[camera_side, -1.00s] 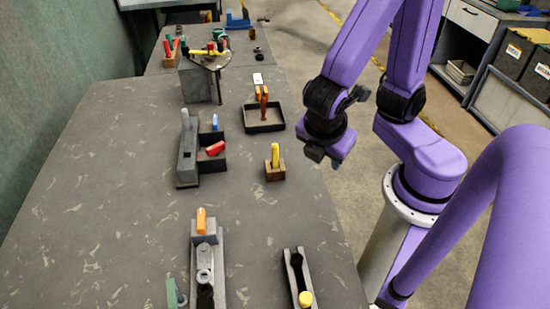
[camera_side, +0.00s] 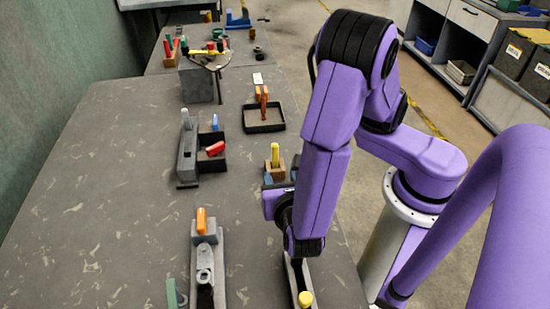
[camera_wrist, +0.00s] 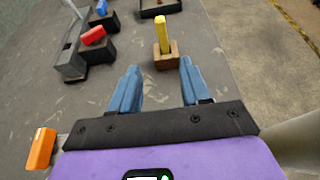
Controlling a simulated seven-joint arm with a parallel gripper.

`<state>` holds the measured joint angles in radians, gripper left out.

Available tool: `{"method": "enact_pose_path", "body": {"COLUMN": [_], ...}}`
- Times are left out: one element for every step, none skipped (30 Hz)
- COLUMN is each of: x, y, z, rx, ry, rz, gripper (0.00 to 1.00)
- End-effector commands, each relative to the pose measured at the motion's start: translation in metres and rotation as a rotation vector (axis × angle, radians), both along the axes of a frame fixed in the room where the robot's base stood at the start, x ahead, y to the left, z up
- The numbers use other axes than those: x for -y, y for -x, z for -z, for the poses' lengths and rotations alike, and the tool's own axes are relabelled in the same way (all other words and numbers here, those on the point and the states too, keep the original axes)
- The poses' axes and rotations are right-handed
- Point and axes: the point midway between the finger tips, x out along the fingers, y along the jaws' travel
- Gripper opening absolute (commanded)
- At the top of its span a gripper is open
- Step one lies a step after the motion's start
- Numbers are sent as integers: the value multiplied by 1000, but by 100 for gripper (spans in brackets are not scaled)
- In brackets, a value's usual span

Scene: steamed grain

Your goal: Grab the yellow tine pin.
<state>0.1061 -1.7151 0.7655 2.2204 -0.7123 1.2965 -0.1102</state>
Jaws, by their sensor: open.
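The yellow tine pin (camera_side: 275,155) stands upright in a small brown wooden block (camera_side: 280,170) near the right side of the table. In the wrist view the yellow pin (camera_wrist: 161,30) and its block (camera_wrist: 165,57) lie ahead of my gripper, between the lines of its two fingers. My gripper (camera_wrist: 157,80) has blue fingers spread apart with nothing between them. In the side view my gripper (camera_side: 281,175) is beside the block, on its near side, partly hidden behind my arm. I cannot tell the exact gap between fingertips and block.
A black tray (camera_side: 264,127) with orange-handled items stands behind the block. A grey fixture (camera_side: 187,155) with a red piece (camera_side: 215,148) and a blue piece (camera_side: 215,122) is to the left. A grey holder with an orange piece (camera_side: 201,220) and a yellow-capped rail (camera_side: 305,299) are nearer.

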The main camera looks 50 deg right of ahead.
Motion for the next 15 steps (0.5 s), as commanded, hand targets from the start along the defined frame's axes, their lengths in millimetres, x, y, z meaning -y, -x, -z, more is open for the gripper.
{"method": "enact_pose_path", "body": {"x": [8, 12, 16, 20, 23, 28, 31, 35, 39, 42, 44, 47, 49, 51, 53], "y": [-6, -10, -15, -18, -21, -26, -29, -33, -36, -39, -42, -45, -47, -49, -51], "z": [4, 6, 9, 11, 13, 16, 17, 19, 22, 24, 25, 27, 28, 29, 30], "rx": [-2, -2, 0, 0, -2, -2, -1, -2, -2, -3, -2, -1, -1, -1, -2], "ry": [3, 3, 2, 2, 2, 3, 2, 2, 1, 2, 2, 1, 0, 0, -1], "rz": [4, 5, 6, 6, 6, 5, 6, 6, 6, 5, 5, 5, 4, 4, 3], "gripper": [47, 47, 47, 47, 47, 47, 47, 47, 47, 47, 47, 47, 47, 47, 47]}}
